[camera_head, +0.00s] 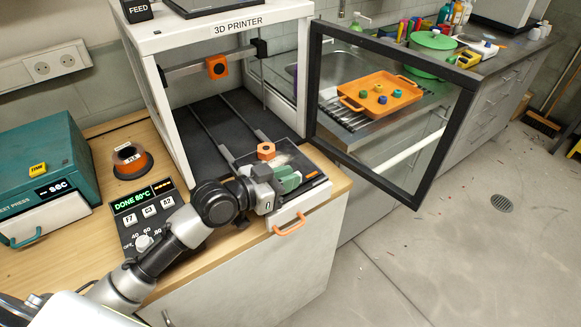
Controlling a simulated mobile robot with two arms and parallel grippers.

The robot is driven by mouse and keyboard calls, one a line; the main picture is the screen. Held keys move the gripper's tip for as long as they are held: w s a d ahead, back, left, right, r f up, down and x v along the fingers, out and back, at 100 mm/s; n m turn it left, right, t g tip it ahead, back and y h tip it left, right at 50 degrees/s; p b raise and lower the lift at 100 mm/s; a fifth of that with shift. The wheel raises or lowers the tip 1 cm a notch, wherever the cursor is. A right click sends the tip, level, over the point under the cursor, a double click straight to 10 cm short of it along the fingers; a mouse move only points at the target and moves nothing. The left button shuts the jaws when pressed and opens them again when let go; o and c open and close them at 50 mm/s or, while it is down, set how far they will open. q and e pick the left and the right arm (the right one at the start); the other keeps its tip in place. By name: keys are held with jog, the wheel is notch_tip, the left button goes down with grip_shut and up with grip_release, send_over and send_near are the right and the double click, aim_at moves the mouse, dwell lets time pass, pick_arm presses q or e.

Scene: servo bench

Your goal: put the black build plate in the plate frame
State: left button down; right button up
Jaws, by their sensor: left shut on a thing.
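The black build plate (281,152) lies about level at the mouth of the white 3D printer (232,35), with an orange part (266,151) on top. My left gripper (288,178) is shut on the plate's near edge, and its green-padded fingers and wrist hide part of that edge. I cannot make out the plate frame apart from the plate, nor tell whether the plate rests on anything. My right gripper is not in view.
The printer's framed glass door (416,190) stands open to the right, close to the plate. A control box (147,217) reading DONE, an orange spool (131,160) and a teal press (45,165) stand to the left. An orange handle (290,225) juts out below the gripper.

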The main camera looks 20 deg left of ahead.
pick_arm(q)
jog(key=shift+f, duration=0.3)
jog(key=shift+f, duration=0.1)
jog(key=shift+f, duration=0.15)
jog(key=c, duration=1.1)
grip_release()
